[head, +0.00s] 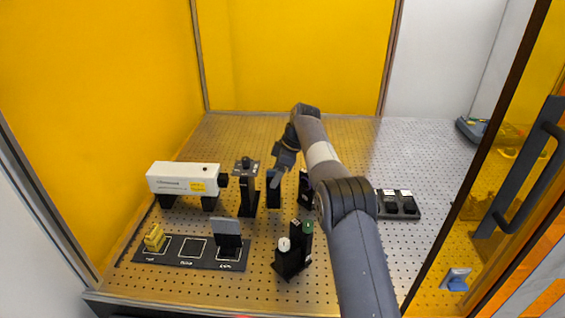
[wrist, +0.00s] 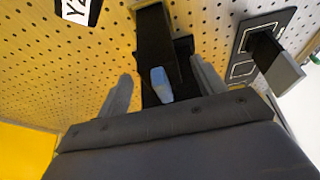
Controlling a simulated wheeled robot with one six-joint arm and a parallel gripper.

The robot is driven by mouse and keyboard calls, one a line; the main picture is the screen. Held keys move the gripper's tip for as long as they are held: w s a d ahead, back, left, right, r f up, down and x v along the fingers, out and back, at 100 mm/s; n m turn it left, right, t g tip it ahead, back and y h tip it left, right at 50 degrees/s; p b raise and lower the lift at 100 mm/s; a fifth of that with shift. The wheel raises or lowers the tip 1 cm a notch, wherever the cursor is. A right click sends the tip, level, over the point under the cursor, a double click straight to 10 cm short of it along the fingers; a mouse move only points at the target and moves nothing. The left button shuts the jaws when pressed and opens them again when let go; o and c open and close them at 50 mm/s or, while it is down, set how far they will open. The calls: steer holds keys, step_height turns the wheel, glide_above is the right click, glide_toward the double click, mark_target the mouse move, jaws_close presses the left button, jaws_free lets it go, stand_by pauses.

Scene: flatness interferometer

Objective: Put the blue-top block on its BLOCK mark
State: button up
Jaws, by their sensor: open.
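My gripper (head: 280,176) is open and points down over the black posts in the middle of the breadboard. In the wrist view, a black piece with a light-blue top (wrist: 160,84) lies between the fingers of my gripper (wrist: 163,84); I cannot tell whether they touch it. In the head view, a dark post with a bluish side (head: 273,190) stands just below the gripper. The dark mat (head: 208,263) at the front left has three outlined marks. Its middle mark (head: 193,248) is empty; its label is too small to read surely.
A yellow piece (head: 154,238) stands on the mat's left mark and a grey plate on a black base (head: 227,232) on its right one. A white laser box (head: 183,179) is behind. Posts with white and green tops (head: 290,256) stand at the front; a black tray (head: 398,203) is right.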

mark_target(270, 170)
steer(key=shift+x, duration=2.05)
steer(key=c, duration=1.3)
steer(key=shift+o, duration=0.2)
steer(key=shift+r+p, duration=1.95)
steer(key=shift+r, duration=1.25)
